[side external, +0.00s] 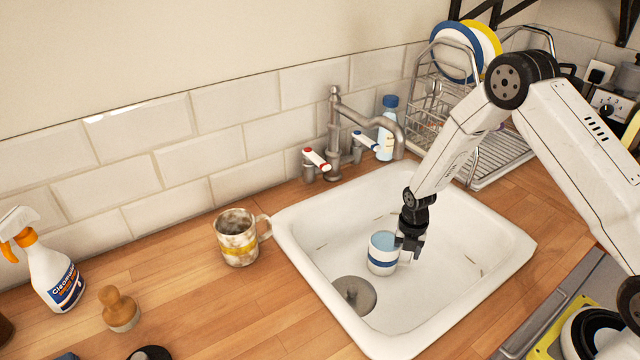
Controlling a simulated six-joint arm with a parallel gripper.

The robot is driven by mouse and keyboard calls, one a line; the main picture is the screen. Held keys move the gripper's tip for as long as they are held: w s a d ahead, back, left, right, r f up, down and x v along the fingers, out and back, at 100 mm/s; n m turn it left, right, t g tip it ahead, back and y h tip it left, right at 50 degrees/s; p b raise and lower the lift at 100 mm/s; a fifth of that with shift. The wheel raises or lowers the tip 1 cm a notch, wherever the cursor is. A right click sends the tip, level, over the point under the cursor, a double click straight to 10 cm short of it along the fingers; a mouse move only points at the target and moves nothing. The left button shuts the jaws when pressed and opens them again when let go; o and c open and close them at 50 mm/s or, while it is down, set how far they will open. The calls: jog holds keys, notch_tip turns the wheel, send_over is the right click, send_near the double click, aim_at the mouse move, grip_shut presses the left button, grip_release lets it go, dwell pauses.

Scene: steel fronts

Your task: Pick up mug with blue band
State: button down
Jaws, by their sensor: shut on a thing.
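The white mug with a blue band (382,257) is in the white sink, right of the drain, and looks upright with a pale blue inside. My gripper (408,247) reaches down into the sink from the upper right and is shut on the mug at its right side. The fingertips are small and partly hidden, so the exact grip point is hard to see. I cannot tell whether the mug touches the sink floor.
The sink (290,235) has raised rims around the mug. A tap (345,130) stands behind it. A stained mug with a yellow band (236,240) is on the counter to the left, with a spray bottle (50,270) farther left. A dish rack (490,150) stands back right.

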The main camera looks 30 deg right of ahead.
jog(key=shift+r, duration=0.45)
jog(key=shift+w+r, duration=0.1)
jog(key=shift+r, duration=0.9)
jog(key=s+a+r, duration=0.1)
jog(key=s+r, duration=0.9)
jog(key=s, duration=0.3)
jog(key=shift+s+a, duration=0.3)
dwell(0.5)
jog(key=shift+s, duration=0.2)
dwell(0.5)
jog(key=shift+r, duration=0.1)
jog(key=w+d+r, duration=0.3)
jog(key=d+r, duration=0.4)
dwell(0.6)
